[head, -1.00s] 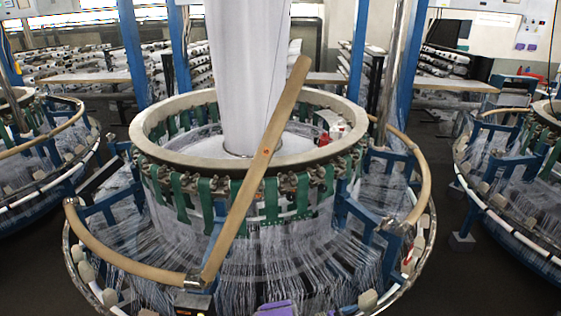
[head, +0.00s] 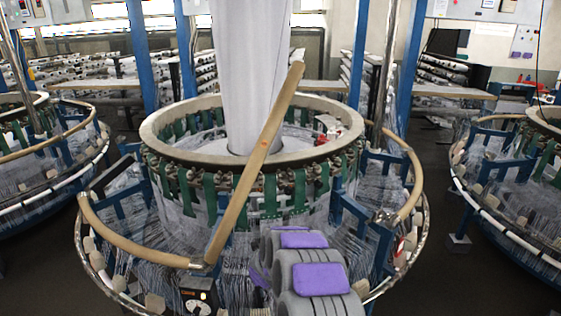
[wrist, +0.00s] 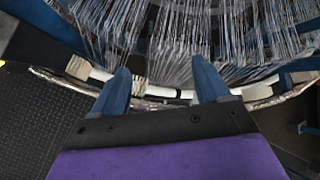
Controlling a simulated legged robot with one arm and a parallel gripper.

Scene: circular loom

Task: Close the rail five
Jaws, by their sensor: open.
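One wooden rail (head: 255,165) of the circular loom (head: 150,133) is swung up. It slants from a metal joint at the front left of the ring to a high end in front of the white central column. No number on it can be read. The lower rails (head: 130,240) at the left and right lie along the ring. In the wrist view my gripper (wrist: 165,85) is open and empty, its two blue fingers wide apart. It points at the loom's outer rim (wrist: 165,92) and the white threads, with no rail between the fingers.
A small dark control box (head: 198,294) sits below the joint. Blue brackets (head: 350,215) and many threads fill the ring. More looms stand at left (head: 45,160) and right (head: 515,190). Dark floor lies open between the machines.

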